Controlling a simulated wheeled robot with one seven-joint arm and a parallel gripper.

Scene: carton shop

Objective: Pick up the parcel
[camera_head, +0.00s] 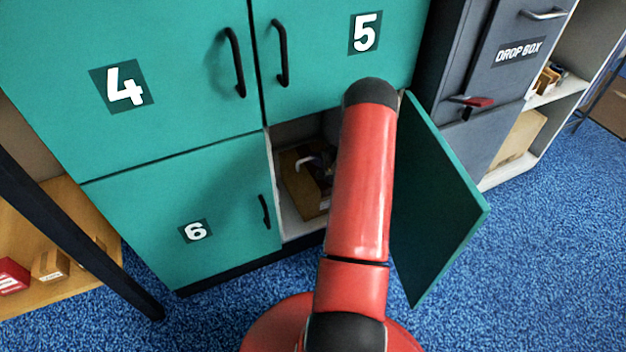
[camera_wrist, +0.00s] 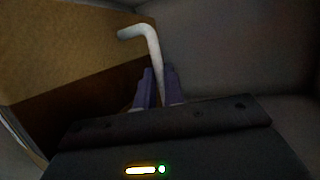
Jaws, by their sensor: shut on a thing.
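The parcel (camera_head: 301,192) is a brown cardboard box inside the open lower locker compartment, partly hidden by my red arm. In the wrist view, its tan and darker brown faces (camera_wrist: 60,45) fill the left side. A bent white handle (camera_wrist: 150,42) rises in front of it; where it joins the parcel is hidden. My gripper (camera_wrist: 159,80) is inside the compartment, with its purple fingers shut on the white handle. In the head view my arm mostly covers the gripper, and the handle (camera_head: 305,160) shows only in part.
The compartment's green door (camera_head: 430,205) stands open to the right, close beside my arm. Closed doors 4 (camera_head: 150,120), 5 (camera_head: 330,75) and 6 (camera_head: 225,215) surround the opening. A grey drop box (camera_head: 490,75) stands right. Blue carpet (camera_head: 540,250) is clear at front right.

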